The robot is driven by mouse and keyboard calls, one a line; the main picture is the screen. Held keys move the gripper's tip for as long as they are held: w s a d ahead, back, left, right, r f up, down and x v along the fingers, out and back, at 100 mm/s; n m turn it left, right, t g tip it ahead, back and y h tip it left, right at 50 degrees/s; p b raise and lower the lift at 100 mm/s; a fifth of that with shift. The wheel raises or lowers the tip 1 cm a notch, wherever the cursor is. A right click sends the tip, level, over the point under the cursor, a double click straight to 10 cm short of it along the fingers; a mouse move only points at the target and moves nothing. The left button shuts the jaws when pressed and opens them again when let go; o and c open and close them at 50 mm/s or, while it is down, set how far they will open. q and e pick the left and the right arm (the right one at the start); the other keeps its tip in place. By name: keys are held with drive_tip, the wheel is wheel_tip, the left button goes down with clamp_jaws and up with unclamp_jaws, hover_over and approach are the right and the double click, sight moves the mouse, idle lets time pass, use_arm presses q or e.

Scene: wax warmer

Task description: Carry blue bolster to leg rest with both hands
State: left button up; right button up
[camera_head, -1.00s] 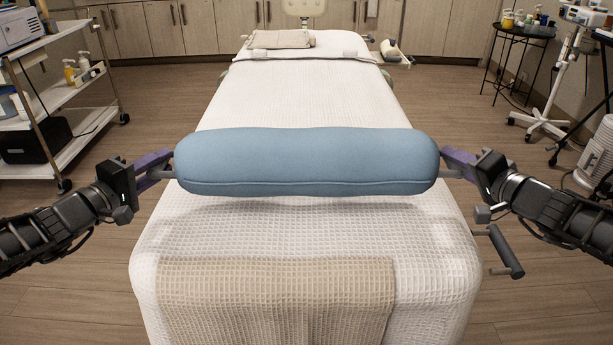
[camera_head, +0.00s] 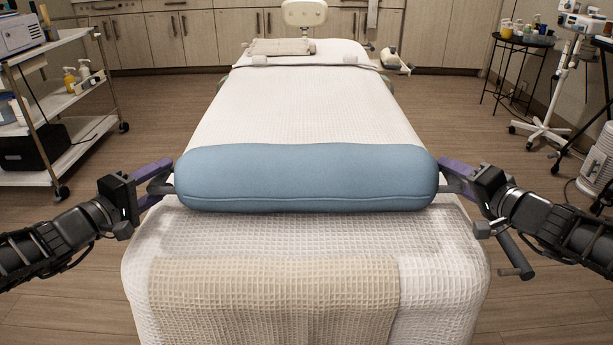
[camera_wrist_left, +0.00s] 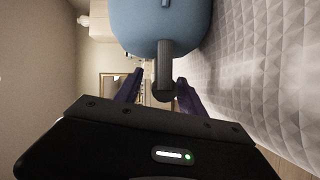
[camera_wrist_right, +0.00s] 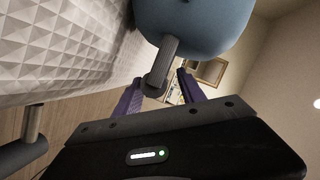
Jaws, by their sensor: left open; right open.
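The blue bolster (camera_head: 306,178) lies crosswise on the white-covered bed, near its foot end, and appears to rest on the cover. A grey handle sticks out of each end, seen in the left wrist view (camera_wrist_left: 163,65) and in the right wrist view (camera_wrist_right: 162,65). My left gripper (camera_head: 165,178) is open, with its purple fingers on either side of the left handle. My right gripper (camera_head: 447,178) is open, with its fingers on either side of the right handle. The bed's foot section (camera_head: 440,270) is in front of the bolster.
A beige towel (camera_head: 275,285) hangs over the foot end. A bed-side lever (camera_head: 515,255) is below my right gripper. A shelf trolley (camera_head: 85,165) stands at left; a small round table (camera_head: 523,40) and a white stand (camera_head: 545,130) stand at right.

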use_arm(q)
drive_tip(key=shift+a, duration=0.1)
drive_tip(key=shift+s+a, duration=0.2)
drive_tip(key=shift+s, duration=0.2)
use_arm(e)
drive_tip(key=shift+d, duration=0.1)
use_arm(q)
drive_tip(key=v, duration=1.1)
drive_tip(key=shift+s, duration=0.1)
drive_tip(key=shift+r, duration=0.1)
use_arm(e)
drive_tip(key=v, duration=1.1)
drive_tip(key=shift+s, duration=0.1)
drive_tip(key=shift+s+d+r, duration=0.1)
drive_tip(key=shift+s+d, duration=0.05)
drive_tip(key=shift+s, duration=0.25)
